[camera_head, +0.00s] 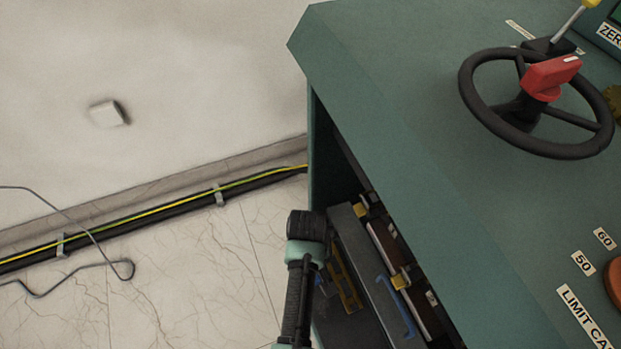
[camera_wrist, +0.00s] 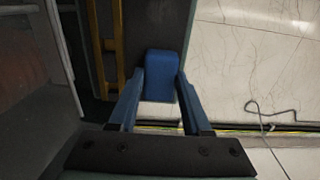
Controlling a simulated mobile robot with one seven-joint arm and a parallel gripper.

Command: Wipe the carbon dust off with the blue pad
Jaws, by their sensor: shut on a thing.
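In the wrist view my gripper (camera_wrist: 161,84) has its two blue-grey fingers closed on the sides of a blue pad (camera_wrist: 163,66). The pad is a small rounded block and sticks out beyond the fingertips, beside a dark upright panel edge. In the head view part of my arm stands at the cabinet's open side; I cannot make out the gripper or the pad there. Carbon dust cannot be told for certain from the dark surfaces in either view.
The green cabinet (camera_head: 400,120) carries a black handwheel (camera_head: 480,110) and a red knob (camera_head: 550,76). Its open side shows brown bars with brass fittings (camera_head: 400,279) and a blue bracket (camera_head: 396,308). A yellow-green cable (camera_head: 150,210) runs along the wall. A loose wire (camera_head: 105,264) lies on clear floor.

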